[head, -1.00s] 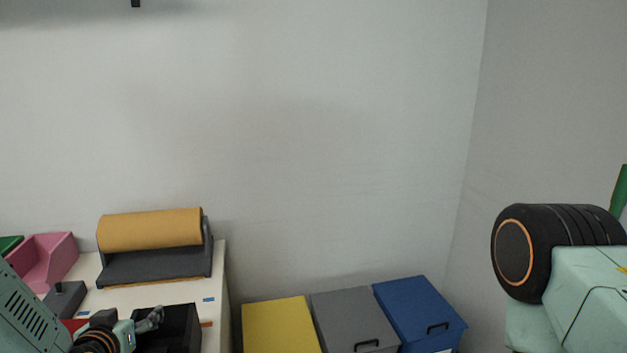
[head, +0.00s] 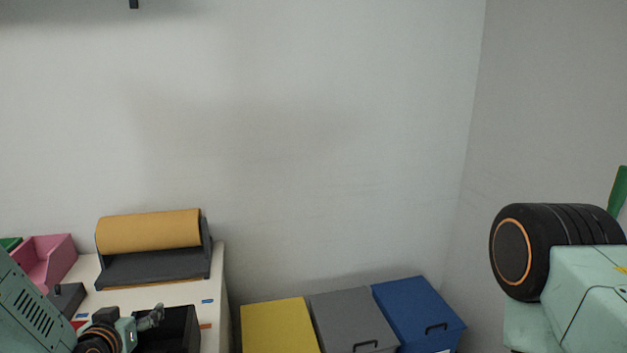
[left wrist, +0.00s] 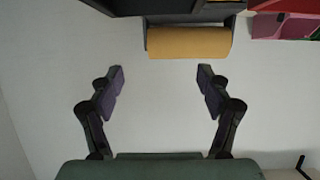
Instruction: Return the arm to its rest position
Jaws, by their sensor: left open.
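My left arm comes in at the lower left of the head view, and its gripper (head: 152,318) shows small beside a black open box on the white table. My right arm's black and pale green links are at the right edge of the head view. The right gripper is out of view.
The white table (head: 213,330) holds a brown paper roll (head: 150,231), a pink bin (head: 48,259) and a black box (head: 182,328). Yellow (head: 280,328), grey (head: 350,322) and blue (head: 418,308) lidded boxes stand to its right. The space before the wall is clear.

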